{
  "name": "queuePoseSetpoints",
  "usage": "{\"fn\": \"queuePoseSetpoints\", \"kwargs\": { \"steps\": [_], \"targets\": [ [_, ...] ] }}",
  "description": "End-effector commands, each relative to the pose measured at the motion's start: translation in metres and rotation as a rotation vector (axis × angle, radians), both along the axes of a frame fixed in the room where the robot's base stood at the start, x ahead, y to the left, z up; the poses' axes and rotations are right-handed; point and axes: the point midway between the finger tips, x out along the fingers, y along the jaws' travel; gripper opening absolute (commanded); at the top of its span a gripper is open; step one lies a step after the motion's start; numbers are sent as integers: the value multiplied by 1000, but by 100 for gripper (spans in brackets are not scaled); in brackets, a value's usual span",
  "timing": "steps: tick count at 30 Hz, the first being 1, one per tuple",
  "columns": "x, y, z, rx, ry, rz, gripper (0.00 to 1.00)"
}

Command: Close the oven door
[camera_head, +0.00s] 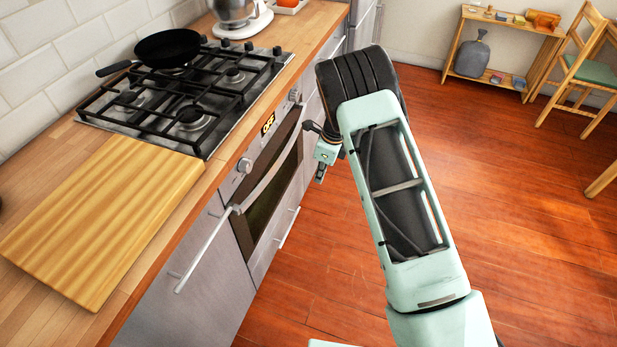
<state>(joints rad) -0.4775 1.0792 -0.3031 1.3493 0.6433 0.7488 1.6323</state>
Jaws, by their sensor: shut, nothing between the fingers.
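The oven (268,150) is built into the steel fronts below the hob, with a control panel with knobs and a lit display. Its door (272,192) has a dark window and a long bar handle (268,180). The door stands upright, flush or nearly so with the fronts; I cannot tell whether a small gap is left at its top. My gripper (320,176) is small in view, to the right of the door's far end. It points down, shut and empty, and looks apart from the handle. Part of my wrist is hidden behind my arm.
A gas hob (190,95) with a black pan (168,47) and a wooden board (105,215) are on the counter. A cabinet handle (203,250) sticks out left of the oven. The wooden floor (520,220) is clear to the right. A shelf (505,50) and chair (585,75) stand far back.

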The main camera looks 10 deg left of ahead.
Motion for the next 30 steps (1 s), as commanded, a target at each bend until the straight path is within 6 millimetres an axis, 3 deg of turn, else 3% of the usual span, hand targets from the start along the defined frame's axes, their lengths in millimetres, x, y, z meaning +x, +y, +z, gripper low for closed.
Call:
{"fn": "queuePoseSetpoints", "kwargs": {
  "steps": [1,6,12,30],
  "targets": [
    [3,14,18,9,-12,10,0],
    [5,25,53,7,-10,10,0],
    [7,34,79,7,-8,9,0],
    [7,36,87,6,-7,7,0]
  ]
}}
